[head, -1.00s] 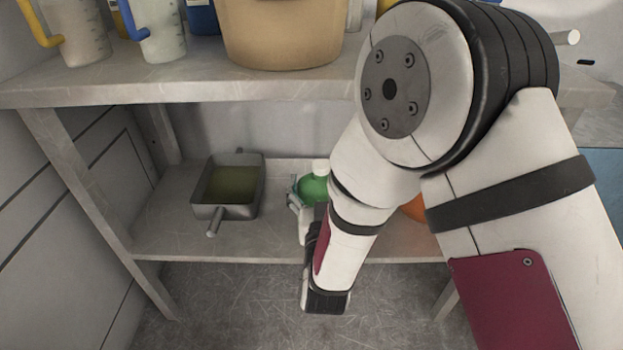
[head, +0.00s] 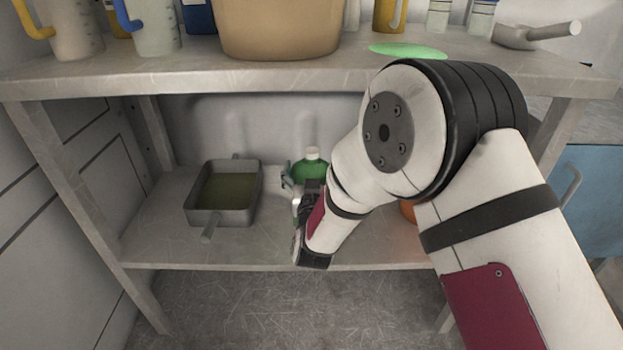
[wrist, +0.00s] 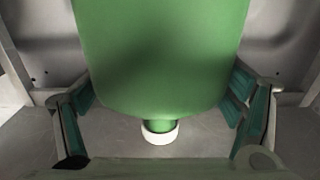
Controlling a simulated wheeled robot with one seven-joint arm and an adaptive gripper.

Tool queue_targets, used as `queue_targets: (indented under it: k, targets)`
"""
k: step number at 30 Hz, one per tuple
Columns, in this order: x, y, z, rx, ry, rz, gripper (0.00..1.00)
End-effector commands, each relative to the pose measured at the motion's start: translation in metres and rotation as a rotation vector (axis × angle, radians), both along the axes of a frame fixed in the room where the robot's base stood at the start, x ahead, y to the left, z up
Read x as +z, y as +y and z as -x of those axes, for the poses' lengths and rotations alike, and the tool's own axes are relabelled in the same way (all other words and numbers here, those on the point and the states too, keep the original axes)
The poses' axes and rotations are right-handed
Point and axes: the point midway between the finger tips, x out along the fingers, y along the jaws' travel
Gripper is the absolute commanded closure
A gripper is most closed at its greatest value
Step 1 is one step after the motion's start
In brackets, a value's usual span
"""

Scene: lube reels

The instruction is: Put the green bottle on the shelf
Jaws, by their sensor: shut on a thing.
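The green bottle (head: 311,170) with a white cap is under the upper shelf, over the lower shelf of the metal rack. My forearm hides its lower part in the head view, so I cannot tell there whether its base touches the shelf. In the wrist view the green bottle (wrist: 160,50) fills the middle, its white cap toward the bottom of the picture. My gripper (wrist: 160,92) has a finger on each side of it and is shut on it. In the head view my gripper (head: 292,183) shows only partly beside the bottle.
A grey tray of dark greenish liquid (head: 250,204) stands left on the lower shelf (head: 165,240). An orange thing (head: 407,211) is mostly hidden right of my arm. The upper shelf (head: 180,78) holds a tan tub (head: 280,30), jugs and a green disc (head: 408,49).

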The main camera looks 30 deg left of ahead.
Motion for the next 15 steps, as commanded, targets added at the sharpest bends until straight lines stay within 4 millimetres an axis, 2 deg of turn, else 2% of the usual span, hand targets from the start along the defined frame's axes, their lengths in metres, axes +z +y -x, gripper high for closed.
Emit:
queue_targets:
  k: [3, 14, 15]
  targets:
    - [-0.0056, 0.0007, -0.0006, 0.0, -0.007, -0.006, 0.75]
    - [-0.0074, 0.0006, -0.0006, 0.0, -0.006, -0.005, 0.75]
    - [-0.0092, 0.0002, -0.0001, 0.0, -0.002, -0.002, 0.05]
